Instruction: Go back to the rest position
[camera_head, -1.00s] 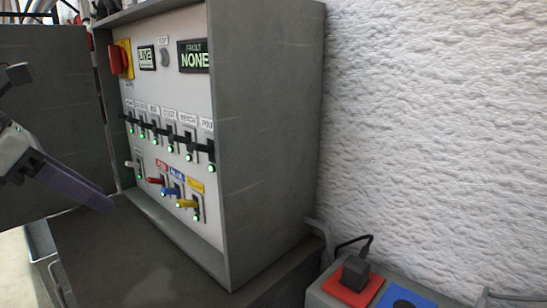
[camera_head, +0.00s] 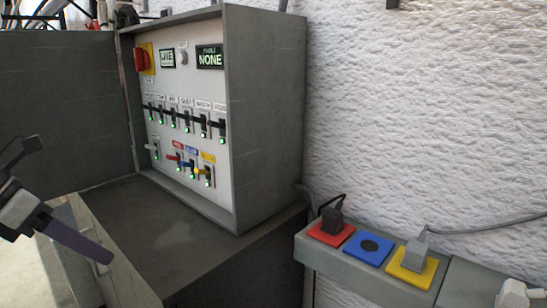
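My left gripper (camera_head: 75,238) comes in at the left edge of the head view, in front of and apart from the grey electrical cabinet (camera_head: 265,110). One long purple-grey finger shows; a second finger cannot be made out, so its opening is unclear. Nothing is seen held by it. My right gripper is not clearly in view; a pale piece at the bottom right corner cannot be identified.
The cabinet panel (camera_head: 183,88) has a red rotary switch (camera_head: 140,60), black breakers and coloured switches. The cabinet door (camera_head: 65,110) stands open at left. A socket strip (camera_head: 340,262) has red, blue and yellow plates; dark and grey plugs sit on red and yellow.

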